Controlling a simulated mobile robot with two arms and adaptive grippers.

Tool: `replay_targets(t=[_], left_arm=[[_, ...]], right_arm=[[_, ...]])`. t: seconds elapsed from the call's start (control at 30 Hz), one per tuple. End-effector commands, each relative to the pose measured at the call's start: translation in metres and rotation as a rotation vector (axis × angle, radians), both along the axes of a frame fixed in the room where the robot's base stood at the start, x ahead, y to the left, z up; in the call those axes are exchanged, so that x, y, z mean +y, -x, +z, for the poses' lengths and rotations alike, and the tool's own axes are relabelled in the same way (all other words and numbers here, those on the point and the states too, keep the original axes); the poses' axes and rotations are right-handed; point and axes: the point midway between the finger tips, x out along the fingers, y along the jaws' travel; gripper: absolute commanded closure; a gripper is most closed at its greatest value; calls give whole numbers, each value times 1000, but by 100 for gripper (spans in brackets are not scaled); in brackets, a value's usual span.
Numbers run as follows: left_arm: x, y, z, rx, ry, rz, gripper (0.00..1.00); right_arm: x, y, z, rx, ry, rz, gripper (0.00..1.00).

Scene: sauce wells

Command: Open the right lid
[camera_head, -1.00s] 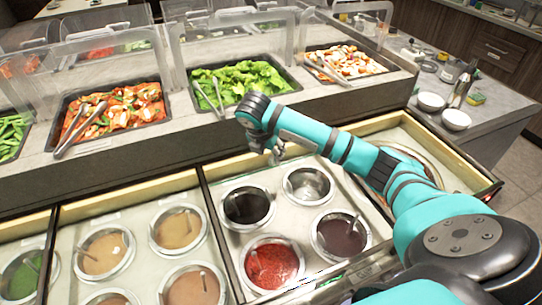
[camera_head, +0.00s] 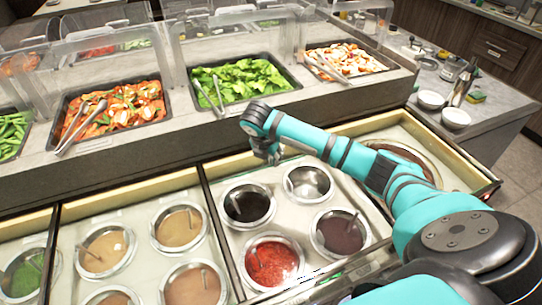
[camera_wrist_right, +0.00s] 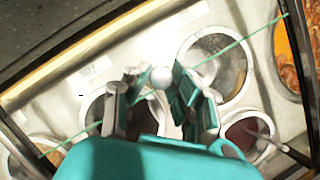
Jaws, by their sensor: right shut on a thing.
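My right gripper (camera_head: 268,155) points down over the back of the right-hand group of sauce wells. In the right wrist view (camera_wrist_right: 161,95) its fingers are shut around a small pale round knob (camera_wrist_right: 161,77). I take this knob to be the lid's handle, but the edges of a see-through lid are hard to make out. Below it lie a dark sauce well (camera_head: 248,204), a grey well (camera_head: 308,184), a red sauce well (camera_head: 271,264) and a purple-brown well (camera_head: 340,234). The grey well also shows in the wrist view (camera_wrist_right: 220,65). My left gripper is not in view.
A cream wooden rim (camera_head: 120,195) frames the wells. Behind it stands a raised counter with trays of lettuce (camera_head: 238,80) and sliced vegetables (camera_head: 115,108) under clear guards. More sauce wells (camera_head: 178,229) lie to the left. White bowls (camera_head: 455,117) stand on the right-hand counter.

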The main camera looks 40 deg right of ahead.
Motion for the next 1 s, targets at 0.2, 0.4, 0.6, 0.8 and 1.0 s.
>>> replay_targets(t=[0.2,0.4,0.6,0.8,1.0], left_arm=[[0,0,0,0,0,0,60],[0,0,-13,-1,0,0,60],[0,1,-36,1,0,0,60],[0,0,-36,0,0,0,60],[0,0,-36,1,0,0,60]], right_arm=[[0,0,1,-1,0,0,100],[-2,-12,-4,-4,-1,-3,100],[-10,-41,-3,-7,-1,-5,100],[-12,-46,1,-2,0,-2,100],[-11,-46,1,-1,0,-2,75]])
